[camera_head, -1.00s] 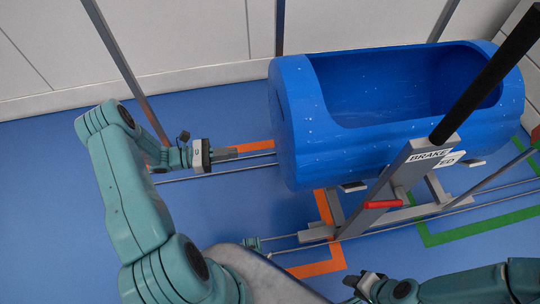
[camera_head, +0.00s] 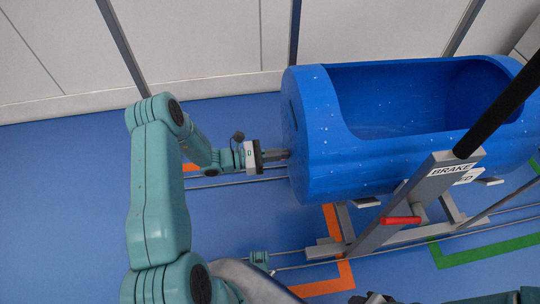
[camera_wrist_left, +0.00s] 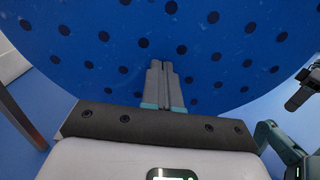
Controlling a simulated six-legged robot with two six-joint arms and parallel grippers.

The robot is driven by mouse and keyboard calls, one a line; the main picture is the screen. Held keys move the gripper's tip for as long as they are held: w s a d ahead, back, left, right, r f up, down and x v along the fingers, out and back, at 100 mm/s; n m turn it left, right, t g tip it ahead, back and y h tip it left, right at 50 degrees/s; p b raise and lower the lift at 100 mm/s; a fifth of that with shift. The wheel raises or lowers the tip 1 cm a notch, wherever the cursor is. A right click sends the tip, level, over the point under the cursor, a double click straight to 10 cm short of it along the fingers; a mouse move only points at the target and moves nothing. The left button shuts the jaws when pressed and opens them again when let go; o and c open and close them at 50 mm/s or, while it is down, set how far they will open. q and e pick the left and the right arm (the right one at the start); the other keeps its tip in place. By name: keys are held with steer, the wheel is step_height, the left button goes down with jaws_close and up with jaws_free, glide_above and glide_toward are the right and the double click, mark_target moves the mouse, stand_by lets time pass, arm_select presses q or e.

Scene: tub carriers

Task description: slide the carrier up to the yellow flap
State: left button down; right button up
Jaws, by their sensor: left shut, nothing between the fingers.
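The carrier is a blue speckled tub (camera_head: 330,165) on a grey frame (camera_head: 395,215), with a plate reading BRAKE and a black bar. My left gripper (camera_head: 284,155) is shut and empty, its fingertips at the tub's left end. In the left wrist view the shut fingers (camera_wrist_left: 160,66) point at the blue wall with dark dots; whether they touch it I cannot tell. My right gripper (camera_head: 374,298) is mostly cut off at the bottom edge, its jaws unclear. I see no yellow flap.
Thin rails (camera_head: 235,179) run along the blue floor under the carrier. A red handle (camera_head: 400,220) sticks out from the frame. Orange (camera_head: 338,282) and green (camera_head: 490,247) lines mark the floor. Grey posts stand before the white wall. The floor left of my left arm is clear.

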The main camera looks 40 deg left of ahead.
arm_select(q)
steer(key=x, duration=1)
steer(key=shift+w+d+b, duration=0.15)
steer(key=shift+w+b, duration=0.05)
steer(key=shift+b, duration=0.2)
steer(key=shift+f, duration=0.1)
